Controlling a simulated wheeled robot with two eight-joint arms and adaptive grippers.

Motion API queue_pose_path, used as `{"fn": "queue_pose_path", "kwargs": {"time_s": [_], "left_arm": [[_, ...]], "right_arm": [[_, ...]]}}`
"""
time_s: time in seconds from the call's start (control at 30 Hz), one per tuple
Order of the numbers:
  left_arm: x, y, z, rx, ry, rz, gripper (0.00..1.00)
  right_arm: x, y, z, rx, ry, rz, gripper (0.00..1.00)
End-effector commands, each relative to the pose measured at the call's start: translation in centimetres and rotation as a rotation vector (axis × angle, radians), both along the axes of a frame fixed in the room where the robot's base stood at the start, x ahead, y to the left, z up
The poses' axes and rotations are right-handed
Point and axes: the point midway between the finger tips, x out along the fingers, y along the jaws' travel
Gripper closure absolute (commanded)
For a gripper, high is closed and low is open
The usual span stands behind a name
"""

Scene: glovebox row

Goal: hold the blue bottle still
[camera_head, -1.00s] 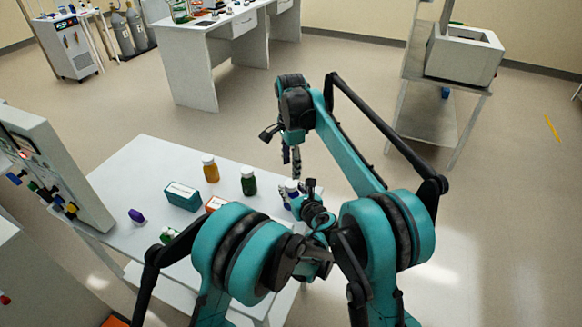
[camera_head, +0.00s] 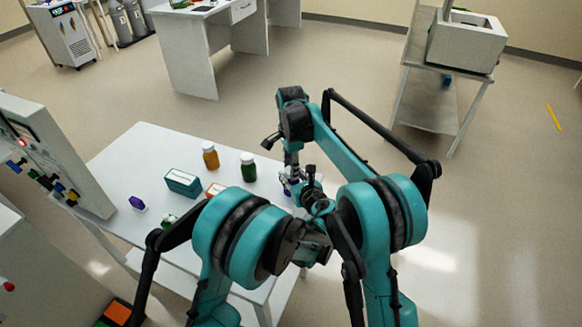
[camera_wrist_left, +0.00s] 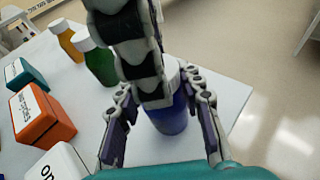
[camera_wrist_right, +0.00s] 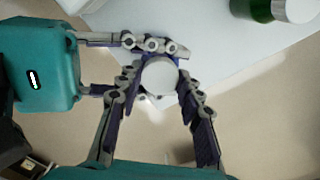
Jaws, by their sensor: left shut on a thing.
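The blue bottle (camera_wrist_left: 172,118) stands upright at the table's edge, between the fingers of my left gripper (camera_wrist_left: 162,125), which is shut on its body from the side. In the right wrist view its white cap (camera_wrist_right: 160,76) shows from above, and the left gripper (camera_wrist_right: 150,68) reaches in from the left. My right gripper (camera_wrist_right: 158,85) is above the bottle, pointing down, with its open fingers on either side of the cap. In the left wrist view the right gripper's fingers hide part of the bottle. In the head view the arms mostly hide it.
A green bottle (camera_head: 248,170) and an amber bottle (camera_head: 210,157) stand nearby on the white table (camera_head: 150,157). A teal box (camera_head: 183,184), an orange box (camera_wrist_left: 42,115) and a small purple item (camera_head: 137,203) are to the left. A panel with knobs (camera_head: 50,150) borders the table's left end.

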Motion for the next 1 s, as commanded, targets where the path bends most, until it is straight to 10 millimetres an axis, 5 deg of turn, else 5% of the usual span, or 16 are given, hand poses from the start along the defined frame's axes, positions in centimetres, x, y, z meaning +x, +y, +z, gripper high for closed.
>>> {"fn": "queue_pose_path", "kwargs": {"time_s": [0.23,0.5,0.73,0.77,0.83,1.0], "left_arm": [[-0.04,0.03,-0.32,-0.006,0.005,0.002,1.0],[-0.03,0.03,-0.33,-0.006,0.005,0.002,1.0],[-0.01,0.05,-0.32,-0.006,0.005,0.002,1.0],[-0.01,0.05,-0.32,-0.006,0.005,0.002,1.0],[-0.01,0.05,-0.32,-0.006,0.005,0.003,1.0],[-0.03,0.03,-0.33,-0.007,0.005,0.003,1.0]], "right_arm": [[-0.15,-0.05,-0.07,-0.002,0.005,0.026,0.99],[-0.2,-0.05,-0.05,-0.003,0.006,0.287,0.99],[-0.22,-0.06,-0.05,-0.003,0.007,0.292,0.99],[-0.22,-0.06,-0.05,-0.003,0.007,0.292,0.62],[-0.22,-0.06,-0.05,-0.003,0.007,0.291,0.44],[-0.16,-0.03,-0.05,-0.003,0.005,0.291,0.44]]}}
